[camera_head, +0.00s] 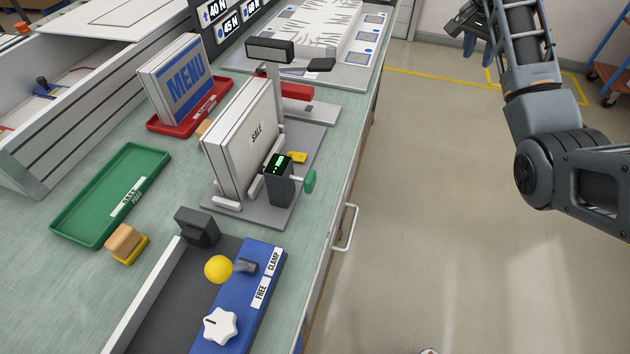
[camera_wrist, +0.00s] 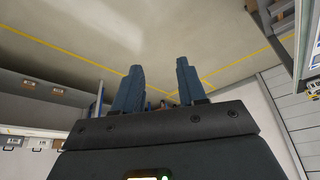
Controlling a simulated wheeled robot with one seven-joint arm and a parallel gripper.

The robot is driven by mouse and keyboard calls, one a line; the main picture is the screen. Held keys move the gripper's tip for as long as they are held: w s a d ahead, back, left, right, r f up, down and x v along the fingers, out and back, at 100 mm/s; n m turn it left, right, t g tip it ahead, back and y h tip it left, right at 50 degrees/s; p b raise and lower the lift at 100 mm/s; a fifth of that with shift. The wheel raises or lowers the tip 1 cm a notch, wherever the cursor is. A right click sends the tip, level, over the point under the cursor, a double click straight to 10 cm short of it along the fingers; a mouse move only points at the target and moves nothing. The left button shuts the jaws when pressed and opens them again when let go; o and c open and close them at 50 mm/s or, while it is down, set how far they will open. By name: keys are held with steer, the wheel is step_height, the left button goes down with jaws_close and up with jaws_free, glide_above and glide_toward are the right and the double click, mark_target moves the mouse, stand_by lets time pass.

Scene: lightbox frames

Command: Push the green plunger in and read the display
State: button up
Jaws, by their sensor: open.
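The green plunger (camera_head: 310,181) sticks out on the right side of a small dark gauge block with a lit green display (camera_head: 279,165). The digits on the display are too small to read. The gauge stands on a grey base plate (camera_head: 262,216), beside a white lightbox frame marked SALE (camera_head: 240,140). My gripper (camera_head: 476,22) is at the top right, over the floor and well away from the plunger. In the wrist view its two fingers (camera_wrist: 158,88) are apart with nothing between them.
A blue clamp fixture (camera_head: 238,300) with a yellow ball knob and a white star knob is at the front. A green tray (camera_head: 110,195) lies left; a red tray (camera_head: 190,115) holds a MENU frame. A drawer handle (camera_head: 347,228) juts from the bench.

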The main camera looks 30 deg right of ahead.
jaws_close()
stand_by(1.0)
